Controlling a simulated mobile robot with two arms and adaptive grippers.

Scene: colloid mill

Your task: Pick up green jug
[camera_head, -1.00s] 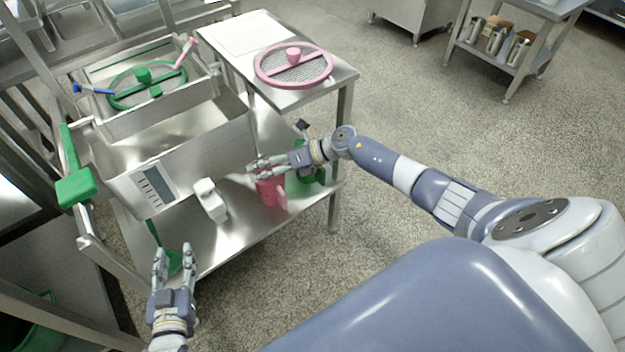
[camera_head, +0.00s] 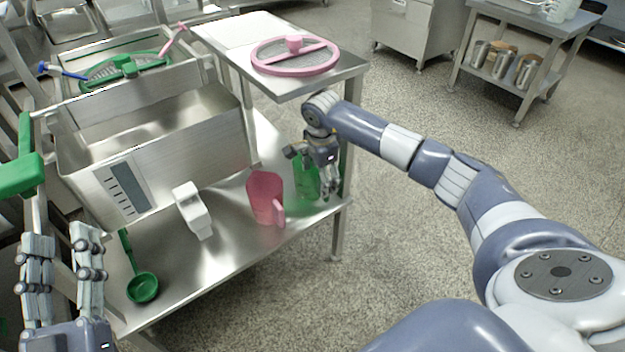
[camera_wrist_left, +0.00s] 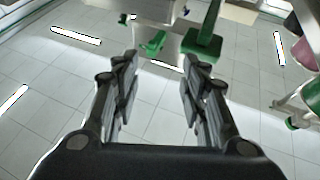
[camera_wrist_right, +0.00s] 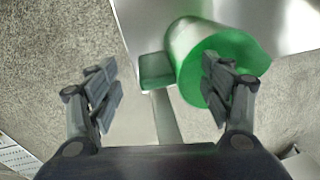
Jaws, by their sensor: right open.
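The green jug (camera_head: 304,178) stands on the lower steel shelf at its right end, next to the pink jug (camera_head: 265,197). My right gripper (camera_head: 328,190) is at the green jug, pointing down, and hides part of it. In the right wrist view the jug's green rim and opening (camera_wrist_right: 228,62) show from above, with its handle (camera_wrist_right: 156,72) to the left between the open fingers. The right fingertip overlaps the jug's opening; I cannot tell if it touches. My left gripper (camera_head: 60,245) is open and empty at the lower left, away from the jugs.
A green ladle (camera_head: 142,287) and a white object (camera_head: 193,210) lie on the shelf (camera_head: 215,255). A steel machine (camera_head: 150,165) stands to the left. A pink-rimmed sieve (camera_head: 295,57) sits on the upper table. The floor to the right is open.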

